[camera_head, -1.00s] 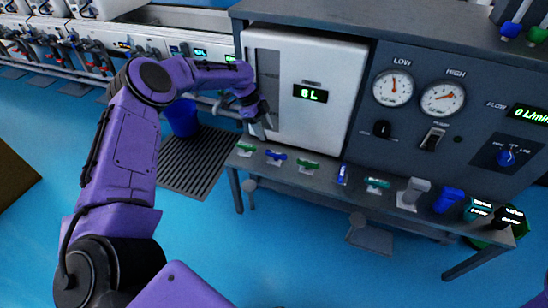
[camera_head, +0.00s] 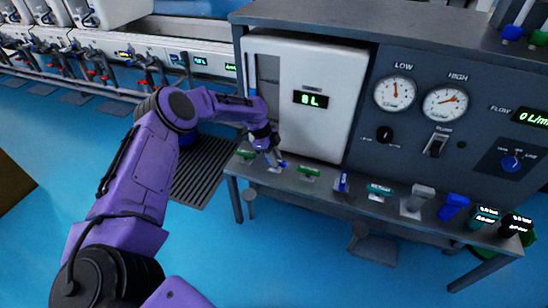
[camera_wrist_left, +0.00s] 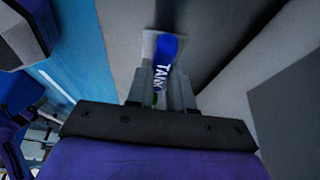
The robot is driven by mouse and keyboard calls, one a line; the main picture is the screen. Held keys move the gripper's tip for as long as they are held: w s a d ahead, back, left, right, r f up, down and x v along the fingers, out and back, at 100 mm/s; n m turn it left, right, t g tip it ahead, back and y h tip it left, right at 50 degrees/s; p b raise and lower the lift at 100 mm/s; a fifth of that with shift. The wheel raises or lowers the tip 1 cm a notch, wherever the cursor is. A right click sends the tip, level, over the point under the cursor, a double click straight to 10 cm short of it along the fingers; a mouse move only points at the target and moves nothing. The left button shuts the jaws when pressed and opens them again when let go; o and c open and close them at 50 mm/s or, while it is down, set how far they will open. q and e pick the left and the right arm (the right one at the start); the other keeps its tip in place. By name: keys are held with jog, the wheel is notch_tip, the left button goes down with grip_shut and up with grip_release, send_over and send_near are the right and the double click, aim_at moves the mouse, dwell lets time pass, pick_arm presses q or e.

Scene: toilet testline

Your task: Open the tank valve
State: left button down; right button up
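The tank valve is a small lever with a blue handle marked "TANK"; its blue end (camera_head: 284,165) shows in the head view on the bench ledge. In the left wrist view the blue handle (camera_wrist_left: 164,52) lies straight ahead, in line with the gap between the fingers. My left gripper (camera_head: 273,158) is over this valve and hides most of it. It also shows in the left wrist view (camera_wrist_left: 161,92), its fingers apart on either side of the handle's near end. Contact cannot be made out. My right gripper is not in view.
Green-handled valves stand left (camera_head: 246,154) and right (camera_head: 309,171) of the tank valve, with more levers further right along the ledge. Gauges and switches fill the grey panel (camera_head: 470,150). Blue floor lies open in front.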

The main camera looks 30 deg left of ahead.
pick_arm(q)
jog(key=shift+s+r+n+t+p, duration=0.15)
jog(key=shift+n+t+p, duration=0.15)
jog(key=shift+n+p, duration=0.5)
jog(key=shift+d+n+t+p, duration=0.1)
jog(key=shift+n+t+p, duration=0.3)
jog(key=shift+n+p, duration=0.65)
jog(key=shift+n+t+y+p, duration=0.7)
jog(key=shift+n+p, duration=0.55)
jog(key=shift+n, duration=0.8)
jog(key=shift+s+f, duration=0.1)
jog(key=shift+f, duration=0.1)
jog(key=c, duration=1)
grip_release()
